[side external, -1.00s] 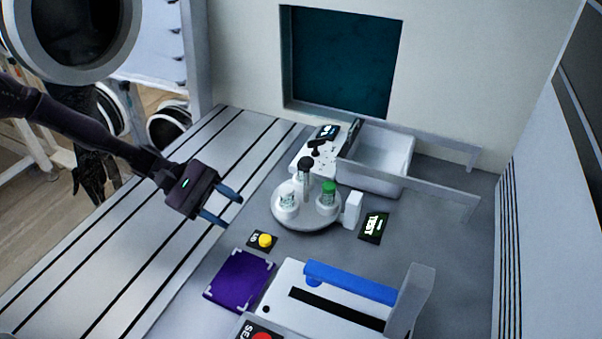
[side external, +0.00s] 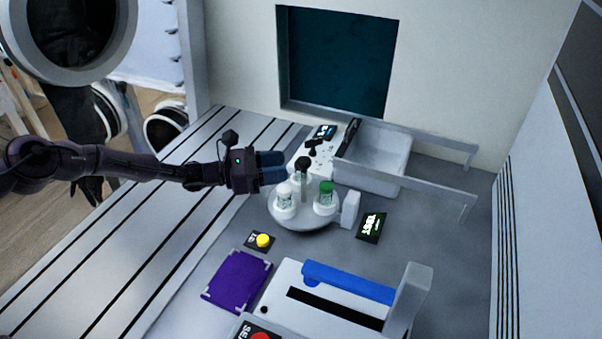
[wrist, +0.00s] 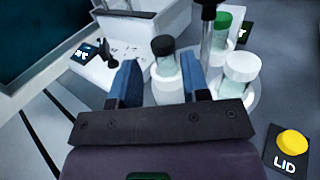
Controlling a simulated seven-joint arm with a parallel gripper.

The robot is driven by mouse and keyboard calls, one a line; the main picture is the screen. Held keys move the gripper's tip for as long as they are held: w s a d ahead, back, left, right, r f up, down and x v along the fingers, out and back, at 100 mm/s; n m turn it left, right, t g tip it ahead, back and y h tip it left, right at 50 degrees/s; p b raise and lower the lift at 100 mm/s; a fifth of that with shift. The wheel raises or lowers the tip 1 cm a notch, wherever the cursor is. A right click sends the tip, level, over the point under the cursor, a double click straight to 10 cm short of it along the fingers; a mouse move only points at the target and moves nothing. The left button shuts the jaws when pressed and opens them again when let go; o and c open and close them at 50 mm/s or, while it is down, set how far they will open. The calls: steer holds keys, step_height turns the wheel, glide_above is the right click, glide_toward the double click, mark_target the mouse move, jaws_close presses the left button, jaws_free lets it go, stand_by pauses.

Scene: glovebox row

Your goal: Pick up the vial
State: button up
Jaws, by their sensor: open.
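Several vials stand in white cups on a round carousel (side external: 306,222): a white-capped vial (side external: 285,191) and a green-capped vial (side external: 326,190). In the wrist view a black-capped vial (wrist: 164,50) shows just beyond the gap between my fingers, with the green-capped vial (wrist: 222,28) and white-capped vial (wrist: 241,70) to its right. I cannot pick out the black-capped vial clearly in the side view. A dark-topped post (side external: 304,172) rises from the carousel's middle. My gripper (side external: 284,168) is open and empty at the carousel's left side, fingers pointing toward it; it also shows in the wrist view (wrist: 160,78).
A yellow LID button (side external: 263,240) and a purple pad (side external: 238,280) lie in front of the carousel. A white bin with rails (side external: 378,165) is behind. A TEST panel (side external: 371,227) is at right. A blue-handled device (side external: 348,283) stands in front.

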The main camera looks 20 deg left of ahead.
steer(key=shift+s+x, duration=0.2)
steer(key=shift+x, duration=1.6)
steer(key=shift+w+d, duration=0.2)
steer(key=shift+w, duration=0.05)
steer(key=shift+w+d+f, duration=0.1)
steer(key=shift+w+d, duration=0.1)
steer(key=shift+d, duration=0.1)
steer(key=shift+w+d, duration=0.15)
steer(key=shift+d, duration=0.3)
steer(key=c, duration=0.7)
